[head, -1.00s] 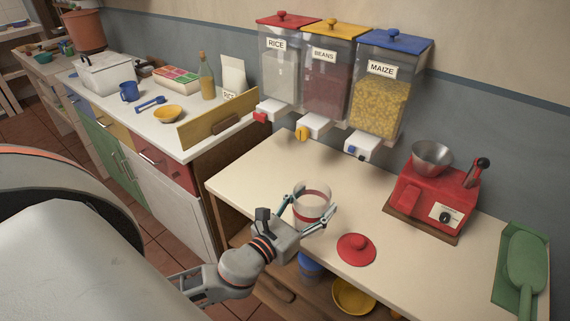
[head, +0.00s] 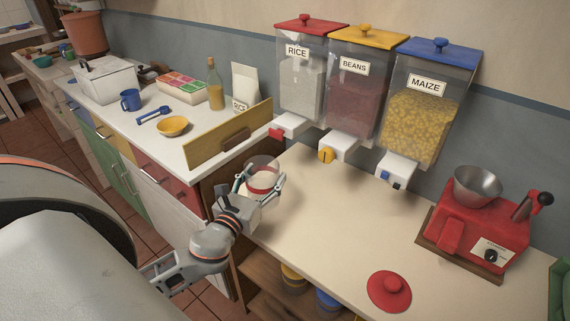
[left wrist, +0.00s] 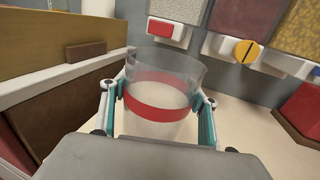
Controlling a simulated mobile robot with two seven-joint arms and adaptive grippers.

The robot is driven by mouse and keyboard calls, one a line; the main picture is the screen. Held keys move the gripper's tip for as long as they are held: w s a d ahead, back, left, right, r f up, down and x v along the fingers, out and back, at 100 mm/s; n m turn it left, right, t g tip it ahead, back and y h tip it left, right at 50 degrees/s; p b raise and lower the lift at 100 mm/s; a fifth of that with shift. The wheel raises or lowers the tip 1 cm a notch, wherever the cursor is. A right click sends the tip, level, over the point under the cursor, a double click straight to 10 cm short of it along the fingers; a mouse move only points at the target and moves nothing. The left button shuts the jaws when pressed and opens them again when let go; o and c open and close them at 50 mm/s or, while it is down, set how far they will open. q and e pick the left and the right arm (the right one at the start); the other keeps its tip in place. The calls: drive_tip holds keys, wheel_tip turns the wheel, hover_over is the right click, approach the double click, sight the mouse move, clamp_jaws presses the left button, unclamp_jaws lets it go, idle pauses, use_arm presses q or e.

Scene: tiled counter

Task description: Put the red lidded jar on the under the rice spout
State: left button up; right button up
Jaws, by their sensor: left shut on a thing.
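A clear jar with a red band (head: 263,180) is held in my left gripper (head: 261,186), its fingers on either side of it. In the left wrist view the jar (left wrist: 160,95) is upright, open at the top, and looks empty. Its red lid (head: 389,291) lies apart on the counter at the front. The rice dispenser (head: 301,80) hangs on the wall, with its white spout and red knob (head: 287,127) beyond the jar and slightly right of it. In the left wrist view the rice spout (left wrist: 168,31) is above and behind the jar. My right gripper is not in view.
The beans dispenser (head: 352,85) and maize dispenser (head: 424,105) hang to the right. A wooden board (head: 229,138) edges the left counter, close to the jar. The middle counter (head: 335,215) is clear.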

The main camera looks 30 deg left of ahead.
use_arm(q)
drive_tip(key=w+a+f, duration=0.1)
drive_tip(key=w, duration=0.4)
drive_tip(key=w+a+f+b, duration=0.1)
drive_tip(key=w, duration=0.5)
drive_tip(key=w+a+f, duration=0.1)
drive_tip(key=w, duration=0.4)
drive_tip(key=shift+w, duration=0.4)
drive_tip(key=shift+f, duration=0.1)
drive_tip(key=shift+b, duration=0.3)
drive_tip(key=shift+f, duration=0.2)
drive_tip(key=o, duration=1.6)
